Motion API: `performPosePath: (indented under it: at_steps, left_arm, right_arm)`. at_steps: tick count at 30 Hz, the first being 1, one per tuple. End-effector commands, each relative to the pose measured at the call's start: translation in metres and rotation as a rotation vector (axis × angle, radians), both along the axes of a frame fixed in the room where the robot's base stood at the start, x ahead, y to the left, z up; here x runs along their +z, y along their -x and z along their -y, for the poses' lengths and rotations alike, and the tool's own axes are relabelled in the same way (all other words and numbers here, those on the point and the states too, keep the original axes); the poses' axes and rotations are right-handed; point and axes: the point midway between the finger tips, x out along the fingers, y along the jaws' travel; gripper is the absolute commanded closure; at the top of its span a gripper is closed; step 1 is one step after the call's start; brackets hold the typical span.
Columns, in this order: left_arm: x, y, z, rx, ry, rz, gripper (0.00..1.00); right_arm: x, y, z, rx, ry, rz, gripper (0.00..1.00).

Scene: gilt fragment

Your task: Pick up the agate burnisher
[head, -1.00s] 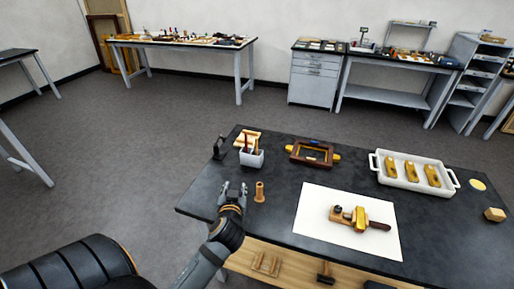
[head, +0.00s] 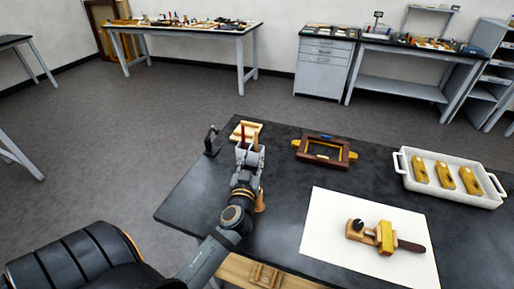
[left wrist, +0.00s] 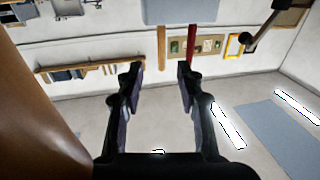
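A small pale holder (head: 251,154) stands near the table's left end, with a red stick (head: 243,136) and a tan stick (head: 257,138) upright in it. I cannot tell which is the agate burnisher. My left gripper (head: 249,163) is in front of the holder and partly hides it. In the left wrist view, which is upside down, its fingers (left wrist: 157,68) are spread and empty. The holder (left wrist: 180,11), tan stick (left wrist: 161,47) and red stick (left wrist: 192,42) lie beyond the fingertips. My right gripper is out of view.
A wooden peg (head: 260,201) stands close beside my left gripper; it looms large in the wrist view (left wrist: 32,100). A dark stand (head: 211,141) is left of the holder. A brown frame (head: 324,152), white paper (head: 325,233) and white tray (head: 452,193) lie to the right.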

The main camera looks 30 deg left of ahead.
Motion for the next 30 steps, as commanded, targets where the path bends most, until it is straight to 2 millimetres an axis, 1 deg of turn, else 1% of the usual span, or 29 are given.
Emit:
performPosePath:
  at_steps: [2,6,9,13,15,20,23,26,30]
  left_arm:
    - [0.005,-0.010,-0.004,-0.001,-0.004,0.001,0.63]
    - [0.005,-0.033,-0.015,0.000,-0.004,0.001,0.63]
    - [0.003,-0.043,-0.020,0.000,-0.002,0.000,0.63]
    - [0.001,-0.046,-0.022,0.001,0.000,0.000,0.63]
    - [0.003,-0.050,-0.024,0.001,-0.002,-0.001,0.63]
    - [0.005,-0.074,-0.037,0.002,-0.004,-0.002,0.63]
    - [0.002,-0.087,-0.042,0.001,-0.002,0.000,0.63]
    - [0.000,-0.092,-0.045,0.000,-0.001,0.000,0.63]
    - [-0.001,-0.092,-0.045,0.000,-0.001,0.000,0.63]
  right_arm:
    - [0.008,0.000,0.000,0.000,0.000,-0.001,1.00]
    - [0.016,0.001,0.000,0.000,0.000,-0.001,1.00]
    - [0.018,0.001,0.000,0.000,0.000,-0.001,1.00]
    - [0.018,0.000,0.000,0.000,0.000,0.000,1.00]
    - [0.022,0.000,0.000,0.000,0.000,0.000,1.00]
    - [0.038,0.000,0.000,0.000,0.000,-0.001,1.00]
    - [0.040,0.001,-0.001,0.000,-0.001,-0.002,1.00]
    - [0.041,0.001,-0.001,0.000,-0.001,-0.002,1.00]
    - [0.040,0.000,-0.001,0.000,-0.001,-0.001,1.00]
